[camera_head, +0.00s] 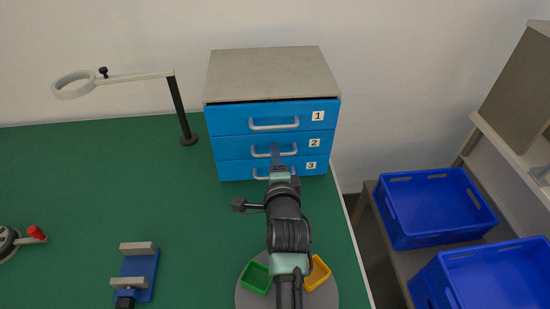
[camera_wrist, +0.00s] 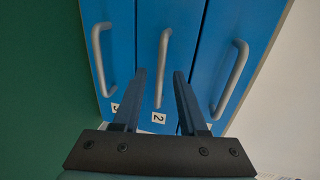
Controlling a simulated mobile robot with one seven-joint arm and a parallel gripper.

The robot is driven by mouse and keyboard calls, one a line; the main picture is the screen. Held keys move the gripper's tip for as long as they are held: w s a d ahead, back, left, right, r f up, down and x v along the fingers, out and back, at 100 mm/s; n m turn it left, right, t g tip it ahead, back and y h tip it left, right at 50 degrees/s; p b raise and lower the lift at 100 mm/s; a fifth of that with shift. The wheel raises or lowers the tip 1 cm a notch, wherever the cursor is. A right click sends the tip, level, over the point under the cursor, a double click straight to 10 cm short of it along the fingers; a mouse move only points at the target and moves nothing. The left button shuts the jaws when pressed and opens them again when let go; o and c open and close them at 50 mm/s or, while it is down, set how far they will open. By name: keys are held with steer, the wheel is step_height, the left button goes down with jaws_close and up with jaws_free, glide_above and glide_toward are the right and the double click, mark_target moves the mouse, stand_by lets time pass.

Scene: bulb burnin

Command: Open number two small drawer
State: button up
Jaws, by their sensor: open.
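The small drawer unit (camera_head: 270,75) has a grey-beige top and three blue drawers numbered 1 to 3 from the top. The number two drawer (camera_head: 235,149) is in the middle, with a grey bar handle, and looks closed. In the wrist view its handle (camera_wrist: 162,62) stands between and beyond my fingertips, with the label 2 (camera_wrist: 158,118) below it. My gripper (camera_wrist: 161,72) is open and empty in front of this drawer, with one finger on each side of the handle's line. Whether the fingers reach around the handle is unclear. My arm partly hides drawers two and three in the head view.
A ring lamp (camera_head: 181,110) stands left of the unit. A blue clamp fixture (camera_head: 138,275) and a round grey tray (camera_head: 247,296) with green and yellow bins are nearer. Blue crates (camera_head: 432,207) stand at the right.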

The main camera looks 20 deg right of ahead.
steer(key=shift+w, duration=0.15)
steer(key=shift+c, duration=0.2)
jaws_close()
stand_by(1.2)
